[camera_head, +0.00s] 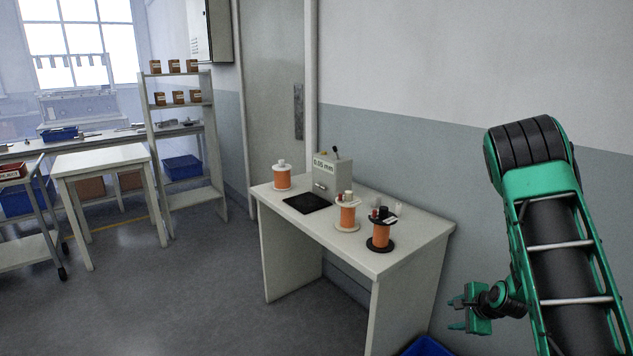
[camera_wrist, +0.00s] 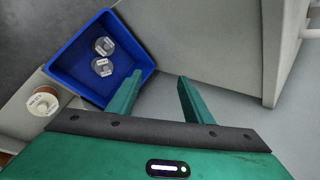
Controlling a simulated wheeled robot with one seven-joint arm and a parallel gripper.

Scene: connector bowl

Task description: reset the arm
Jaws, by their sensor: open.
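My gripper (camera_head: 454,313) hangs at the end of my green arm at the lower right of the head view, to the right of the white table. Its two green fingers are apart with nothing between them.
The white table (camera_head: 405,258) holds orange wire spools (camera_head: 380,232), a grey device (camera_head: 333,174) and a black mat (camera_head: 306,203). A blue bin (camera_wrist: 62,70) with two small round items stands close to my fingers. A shelf (camera_head: 180,103) stands farther left. The floor at left-centre is clear.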

